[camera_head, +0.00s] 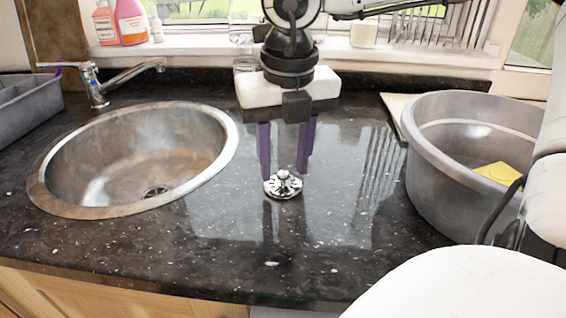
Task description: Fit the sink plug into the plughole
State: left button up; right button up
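The sink plug (283,186) is a small round silver piece with a raised knob, on the black granite counter right of the sink. The plughole (155,192) shows as a dark ring in the floor of the round steel sink (228,150), near its front. My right gripper (285,172) points straight down over the plug, its two purple fingers apart on either side of the knob. A gap shows between the fingers and the knob. I cannot tell whether the fingertips touch the plug's rim. My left gripper is not in view.
A tap (95,85) stands behind the sink. A grey basin (425,165) holding a yellow sponge (498,173) stands at the right. A grey tray (25,112) is at the left edge. Bottles (130,22) line the windowsill.

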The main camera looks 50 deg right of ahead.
aim_at(284, 174)
jog(key=shift+w+f, duration=0.1)
jog(key=shift+f, duration=0.55)
grip_shut()
jog(key=shift+r, duration=0.1)
notch_tip(284, 174, up, 10)
jog(key=p, duration=0.1)
